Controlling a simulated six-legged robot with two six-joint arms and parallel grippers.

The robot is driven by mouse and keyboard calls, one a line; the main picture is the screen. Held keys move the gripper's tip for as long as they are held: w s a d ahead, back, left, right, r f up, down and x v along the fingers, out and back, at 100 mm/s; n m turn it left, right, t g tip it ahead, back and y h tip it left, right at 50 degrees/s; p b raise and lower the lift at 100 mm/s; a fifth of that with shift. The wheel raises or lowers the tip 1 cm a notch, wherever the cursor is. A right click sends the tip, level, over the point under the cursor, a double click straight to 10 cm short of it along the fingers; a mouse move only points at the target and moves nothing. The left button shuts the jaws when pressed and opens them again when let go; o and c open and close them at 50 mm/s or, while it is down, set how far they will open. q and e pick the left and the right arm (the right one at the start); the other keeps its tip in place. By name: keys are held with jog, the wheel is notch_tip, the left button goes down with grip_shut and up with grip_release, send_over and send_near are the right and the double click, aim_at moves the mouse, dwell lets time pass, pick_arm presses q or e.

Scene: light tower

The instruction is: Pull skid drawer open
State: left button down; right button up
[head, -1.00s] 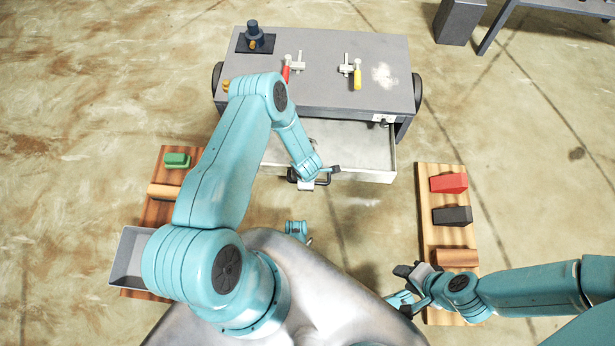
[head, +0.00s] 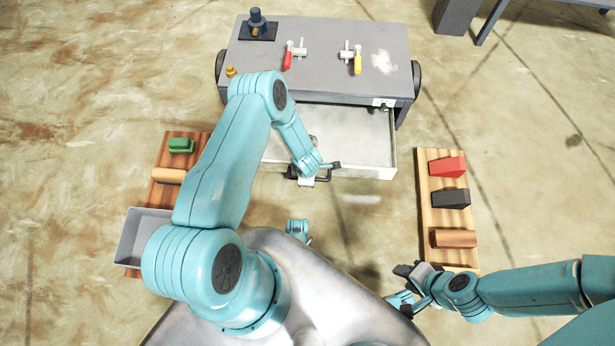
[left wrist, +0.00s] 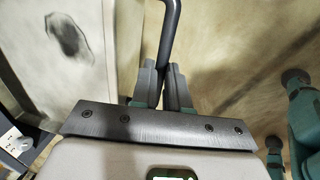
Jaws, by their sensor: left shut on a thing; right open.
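The skid drawer (head: 358,150) is a pale, shallow box standing well out from under the grey bench (head: 325,85). It looks empty where I can see it; my left arm covers its left part. My left gripper (head: 308,177) is at the drawer's front, shut on the dark bar handle. In the left wrist view the two fingers (left wrist: 163,78) close around the handle (left wrist: 171,30), which rises between them. My right gripper (head: 408,285) is open and empty, low near my body, left of the right wooden board and apart from the drawer.
The bench top carries a red-handled clamp (head: 289,58), a yellow-handled clamp (head: 356,62) and a dark fitting (head: 257,24). Wooden boards with blocks lie at right (head: 428,220) and left (head: 163,198). A grey bin (head: 136,238) stands at lower left.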

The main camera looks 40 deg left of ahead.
pick_arm(q)
jog(key=c, duration=1.1)
grip_release()
jog(key=shift+w, duration=0.1)
jog(key=s+r+p, duration=0.1)
jog(key=r+p, duration=0.1)
jog(key=r, duration=0.3)
jog(key=d+r+p, duration=0.1)
jog(key=r+p, duration=0.1)
jog(key=r, duration=0.3)
jog(key=s+r+p, duration=0.1)
jog(key=r+p, duration=0.1)
jog(key=r, duration=0.4)
jog(key=shift+s+d+p, duration=0.25)
jog(key=shift+s+p, duration=0.05)
